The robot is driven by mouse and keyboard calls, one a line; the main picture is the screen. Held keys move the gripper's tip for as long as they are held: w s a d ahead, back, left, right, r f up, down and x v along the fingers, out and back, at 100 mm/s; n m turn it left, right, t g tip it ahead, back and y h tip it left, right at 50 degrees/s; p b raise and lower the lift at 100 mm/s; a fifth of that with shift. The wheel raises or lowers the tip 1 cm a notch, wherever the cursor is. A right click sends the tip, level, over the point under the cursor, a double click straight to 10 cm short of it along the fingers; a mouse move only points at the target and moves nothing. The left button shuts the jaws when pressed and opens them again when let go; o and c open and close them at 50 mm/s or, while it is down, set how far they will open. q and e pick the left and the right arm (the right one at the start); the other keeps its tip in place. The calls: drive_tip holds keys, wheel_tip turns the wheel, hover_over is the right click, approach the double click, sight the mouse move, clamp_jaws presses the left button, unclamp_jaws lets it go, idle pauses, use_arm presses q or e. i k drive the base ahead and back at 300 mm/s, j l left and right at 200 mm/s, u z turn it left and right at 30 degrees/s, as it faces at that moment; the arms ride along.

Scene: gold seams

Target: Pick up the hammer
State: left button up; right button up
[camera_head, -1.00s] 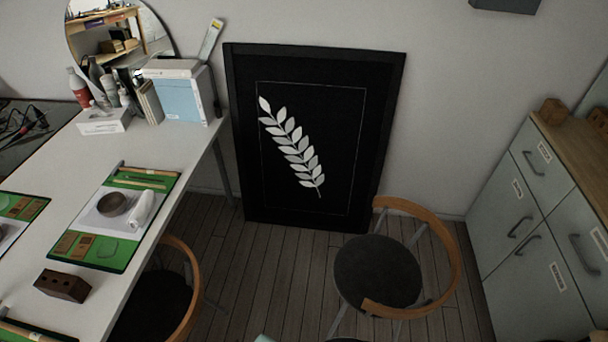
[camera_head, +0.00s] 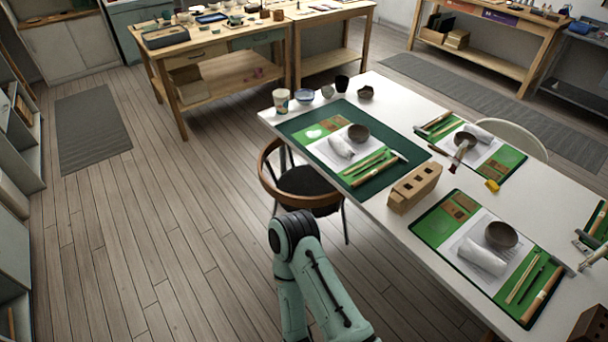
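Several hammer-like tools with wooden handles and grey or pale heads lie on the green mats on the white table. One hammer (camera_head: 541,294) lies along the right edge of the near mat, its grey head towards the table's right. Another hammer (camera_head: 375,172) lies on the mat at the far left of the table, its pale head at its upper right end. I cannot tell which one is meant. One of my green arms stands at the bottom middle, left of the table. Neither gripper shows in this view.
The white table (camera_head: 400,245) also holds bowls, rolled cloths, cups and a brick-like block with holes (camera_head: 415,187). A chair (camera_head: 305,185) stands at its left side. A grey metal object (camera_head: 592,246) is cut by the right edge.

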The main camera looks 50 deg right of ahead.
sight(560, 266)
drive_tip(key=z, duration=1.8)
